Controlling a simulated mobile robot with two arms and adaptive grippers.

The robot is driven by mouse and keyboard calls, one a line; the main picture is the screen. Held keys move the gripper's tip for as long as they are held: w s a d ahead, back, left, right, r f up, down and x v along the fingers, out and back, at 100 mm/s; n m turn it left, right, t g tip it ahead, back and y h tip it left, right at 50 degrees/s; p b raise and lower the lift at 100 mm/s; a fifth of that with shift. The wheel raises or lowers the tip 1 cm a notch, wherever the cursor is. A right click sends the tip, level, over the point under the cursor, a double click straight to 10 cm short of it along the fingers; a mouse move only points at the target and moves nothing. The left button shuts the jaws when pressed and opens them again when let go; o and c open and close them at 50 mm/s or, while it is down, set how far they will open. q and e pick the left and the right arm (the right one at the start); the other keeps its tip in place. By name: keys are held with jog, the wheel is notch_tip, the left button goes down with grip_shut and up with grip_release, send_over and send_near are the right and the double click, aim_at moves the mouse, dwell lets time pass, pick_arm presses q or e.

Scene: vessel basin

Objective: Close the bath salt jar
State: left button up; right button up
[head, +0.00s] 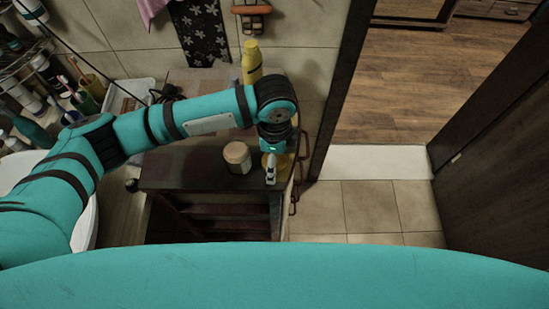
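A small round jar (237,158) with a pale beige top stands upright on the dark wooden cabinet top. I cannot tell whether the pale top is a lid or its contents. My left gripper (271,176) points down just right of the jar, near the cabinet's right end, apart from the jar. A yellowish-tan round thing (285,165), perhaps a lid, shows partly behind the fingers. Most of it is hidden, and I cannot tell whether the fingers hold it. My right gripper is not in view.
A yellow bottle (252,61) stands behind my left arm. A dark cabinet (200,180) with slatted shelves carries the jar. A white basin edge (84,225) and a rack of toiletries are at left. The doorway and tiled floor (370,207) at right are clear.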

pick_arm(q)
jog(key=c, duration=0.8)
jog(key=shift+r, duration=0.1)
jog(key=shift+r+b, duration=0.35)
jog(key=shift+r, duration=0.2)
notch_tip(320, 180, up, 2)
jog(key=shift+r+b, duration=0.1)
jog(key=shift+b, duration=0.4)
jog(key=s+b, duration=0.1)
jog(key=s, duration=0.4)
jog(key=s+a+r+b, duration=0.1)
jog(key=s, duration=1)
jog(key=shift+a+r+b, duration=0.25)
jog(key=shift+a+b, duration=0.1)
jog(key=shift+b, duration=0.05)
